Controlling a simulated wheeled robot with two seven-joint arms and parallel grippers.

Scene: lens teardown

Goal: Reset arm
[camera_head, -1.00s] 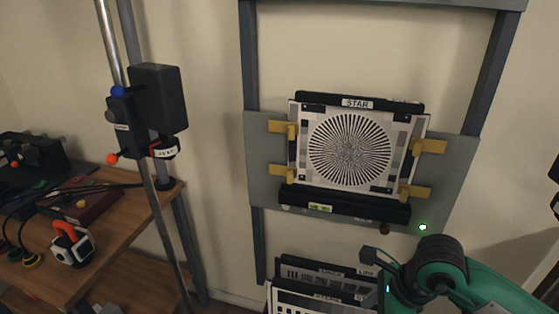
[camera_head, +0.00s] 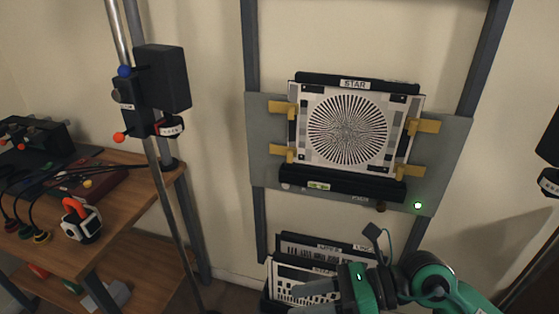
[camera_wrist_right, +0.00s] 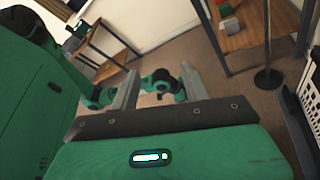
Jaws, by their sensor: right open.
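My right gripper (camera_head: 306,297) is at the bottom of the head view, in front of the lower chart rack, its grey fingers apart and pointing left. In the right wrist view my right gripper (camera_wrist_right: 160,72) shows two spread fingers with no object held between them. The star chart (camera_head: 347,128) is on the grey plate (camera_head: 440,150), between yellow clips (camera_head: 421,126) and above a black ledge (camera_head: 340,184). My left gripper is not seen.
The lower rack holds several charts (camera_head: 318,248), partly hidden by my right arm. At left, a wooden bench (camera_head: 125,205) carries cables and an orange-handled white device (camera_head: 82,222). A metal pole (camera_head: 155,170) with a black box (camera_head: 163,78) stands beside it.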

